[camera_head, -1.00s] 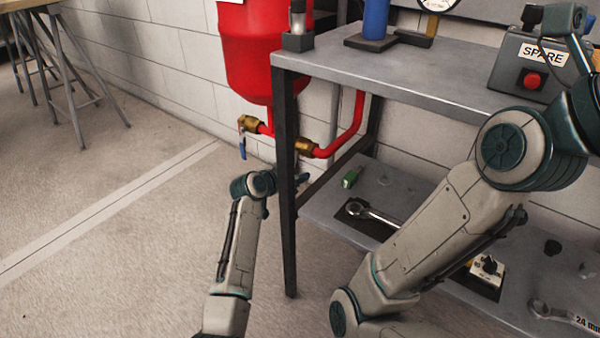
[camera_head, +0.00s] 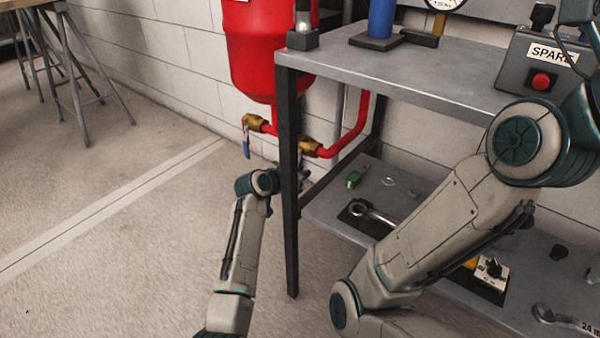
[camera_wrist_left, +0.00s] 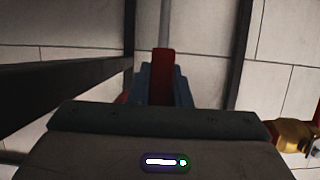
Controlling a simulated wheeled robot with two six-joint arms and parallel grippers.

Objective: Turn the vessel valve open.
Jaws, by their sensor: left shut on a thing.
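The red vessel (camera_head: 268,55) hangs by the wall, left of the bench. Below it, one brass valve (camera_head: 255,123) has a blue lever (camera_head: 247,148) hanging down. A second brass valve (camera_head: 310,146) sits on the red pipe just right of the bench leg. My left gripper shows best in the left wrist view (camera_wrist_left: 163,88), where it is shut on a flat red lever (camera_wrist_left: 163,62). In the head view the gripper is mostly hidden behind the bench leg, below the second valve. A brass fitting (camera_wrist_left: 295,135) shows at the right of the wrist view. My right gripper is out of view.
The dark bench leg (camera_head: 287,200) stands right beside my left wrist. The grey bench top (camera_head: 400,75) holds a "SPARE" box (camera_head: 540,75). The lower shelf (camera_head: 330,205) carries a wrench (camera_head: 370,212) and small parts.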

